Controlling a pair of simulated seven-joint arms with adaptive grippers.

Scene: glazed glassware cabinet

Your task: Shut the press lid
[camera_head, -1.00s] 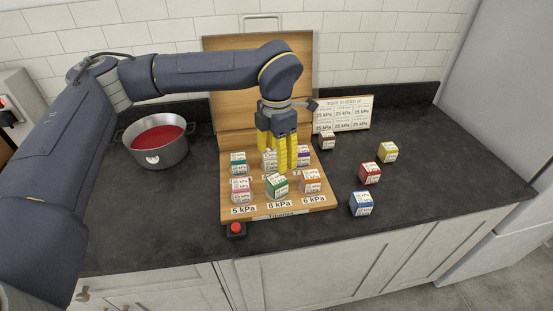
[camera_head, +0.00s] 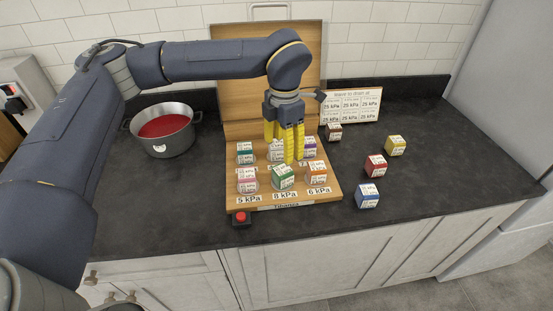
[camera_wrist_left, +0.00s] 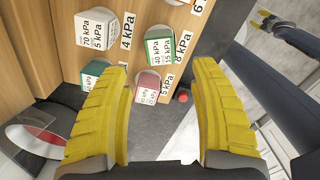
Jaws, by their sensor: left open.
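The press is a wooden base (camera_head: 330,200) with a wooden lid (camera_head: 240,95) standing open, upright at its back. A thin handle (camera_head: 274,6) shows at the lid's top edge. Several labelled blocks stand on the base, among them a green one (camera_head: 284,177), an orange one (camera_head: 317,172) and a pink one (camera_head: 247,180). My left gripper (camera_head: 285,150), with yellow fingers, is open and empty, pointing down over the blocks in front of the lid. It hides part of the back row. My right gripper (camera_wrist_left: 259,19) shows small at the wrist view's upper right; its opening is unclear.
A pot (camera_head: 166,147) with red contents stands left of the press. A red button (camera_head: 241,217) is at its front left. Loose red (camera_head: 375,167), blue (camera_head: 367,197), yellow (camera_head: 395,146) and brown (camera_head: 333,132) blocks lie right, before a label board (camera_head: 352,106). Counter space is clear farther right.

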